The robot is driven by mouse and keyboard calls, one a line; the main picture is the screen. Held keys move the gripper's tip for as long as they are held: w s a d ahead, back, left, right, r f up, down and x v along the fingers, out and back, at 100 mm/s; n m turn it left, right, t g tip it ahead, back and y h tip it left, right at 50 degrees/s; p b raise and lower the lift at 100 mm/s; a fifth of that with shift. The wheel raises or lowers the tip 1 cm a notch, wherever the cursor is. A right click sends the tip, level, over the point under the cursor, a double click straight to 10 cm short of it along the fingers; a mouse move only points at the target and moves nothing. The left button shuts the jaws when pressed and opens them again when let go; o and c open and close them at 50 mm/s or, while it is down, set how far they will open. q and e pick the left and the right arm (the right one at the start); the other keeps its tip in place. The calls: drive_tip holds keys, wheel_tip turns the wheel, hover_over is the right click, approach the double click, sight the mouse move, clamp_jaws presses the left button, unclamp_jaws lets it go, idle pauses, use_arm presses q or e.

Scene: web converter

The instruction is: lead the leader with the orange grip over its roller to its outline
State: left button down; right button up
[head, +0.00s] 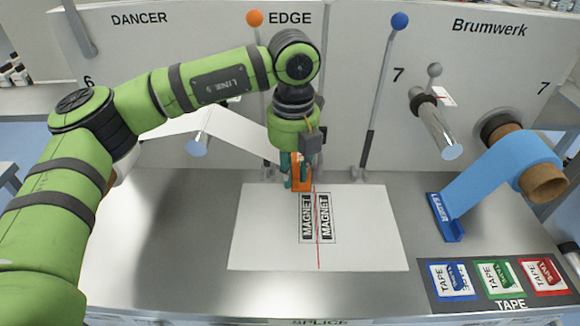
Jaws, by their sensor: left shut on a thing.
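The leader's orange grip (302,178) is between the fingers of my left gripper (297,172), which is shut on it just above the back edge of the white splice sheet. A white web (240,130) runs from the left, past a roller (198,146), toward my gripper; its end near the fingers is partly hidden. On the sheet (375,235), two black-framed MAGNET outlines (316,217) lie side by side with a red line between them. I cannot tell whether the grip touches the sheet. My right gripper is not in view.
A blue web (500,172) hangs from the right roll to a blue leader grip (446,216) on the table. Levers with an orange knob (255,18) and a blue knob (400,20) stand behind. Tape pads (497,278) lie front right. A bare roller (437,128) juts out right.

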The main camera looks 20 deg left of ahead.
use_arm(q)
drive_tip(key=f+b, duration=0.3)
drive_tip(key=f, duration=0.1)
drive_tip(key=d+f+b, duration=0.1)
drive_tip(key=f+b, duration=0.2)
drive_tip(key=f, duration=0.1)
drive_tip(key=f+b, duration=0.3)
drive_tip(key=f, duration=0.1)
drive_tip(key=shift+w+d+b, duration=0.25)
drive_tip(key=shift+d+b, duration=0.05)
drive_tip(key=shift+d, duration=0.1)
wheel_tip(320, 180, down, 5)
drive_tip(key=b, duration=0.4)
drive_tip(key=shift+r, duration=0.1)
drive_tip(key=shift+s+f+b, duration=0.1)
drive_tip(key=shift+f+b, duration=0.3)
idle(1.0)
drive_tip(key=c, duration=1)
unclamp_jaws()
